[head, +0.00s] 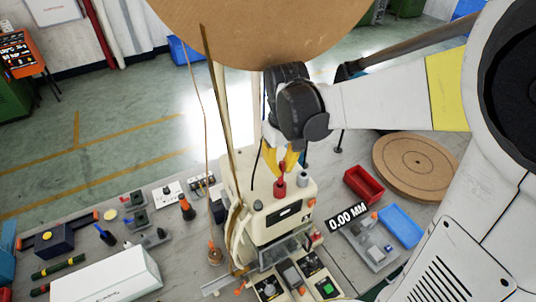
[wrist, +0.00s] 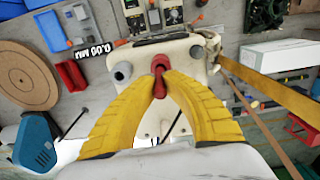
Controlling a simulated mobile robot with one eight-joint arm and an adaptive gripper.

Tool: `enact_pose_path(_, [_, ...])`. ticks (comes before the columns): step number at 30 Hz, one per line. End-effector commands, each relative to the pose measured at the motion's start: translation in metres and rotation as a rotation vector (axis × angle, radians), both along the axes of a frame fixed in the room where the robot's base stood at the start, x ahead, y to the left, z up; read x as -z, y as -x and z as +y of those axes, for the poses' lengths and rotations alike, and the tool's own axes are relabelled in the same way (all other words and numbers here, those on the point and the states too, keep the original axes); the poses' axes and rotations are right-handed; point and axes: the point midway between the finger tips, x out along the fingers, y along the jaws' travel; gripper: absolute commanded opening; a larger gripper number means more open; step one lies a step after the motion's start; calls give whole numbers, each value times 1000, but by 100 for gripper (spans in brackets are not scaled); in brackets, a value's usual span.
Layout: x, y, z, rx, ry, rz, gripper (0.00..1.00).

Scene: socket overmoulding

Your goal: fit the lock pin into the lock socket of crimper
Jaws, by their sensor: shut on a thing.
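The crimper (head: 262,232) is a cream machine on the bench; its top also shows in the wrist view (wrist: 185,47). My gripper (head: 283,168) is above its top, with yellow fingers pointing down. In the wrist view the fingertips (wrist: 160,84) are closed around a red part, which I take as the lock pin (wrist: 159,62). In the head view the red pin (head: 280,188) appears upright at the crimper's top, wider at its lower end. I cannot tell whether it touches the top or sits in a hole. The lock socket is not clearly visible.
A grey cylinder (head: 303,179) and a dark knob (head: 258,205) stand on the crimper near the pin. Red (head: 364,186) and blue (head: 401,225) trays and a round wooden board (head: 415,165) lie right. A white box (head: 110,277) and small tools lie left.

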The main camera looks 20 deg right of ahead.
Motion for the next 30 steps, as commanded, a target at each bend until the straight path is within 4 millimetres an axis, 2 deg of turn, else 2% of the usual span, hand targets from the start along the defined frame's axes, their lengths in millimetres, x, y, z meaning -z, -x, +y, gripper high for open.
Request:
enact_pose_path(9, [42, 0, 1, 0, 0, 0, 0])
enact_pose_path(20, [44, 0, 0, 0, 0, 0, 0])
enact_pose_path(21, [43, 0, 0, 0, 0, 0, 15])
enact_pose_path(23, [43, 0, 0, 0, 0, 0, 30])
enact_pose_path(30, [42, 0, 0, 0, 0, 0, 30])
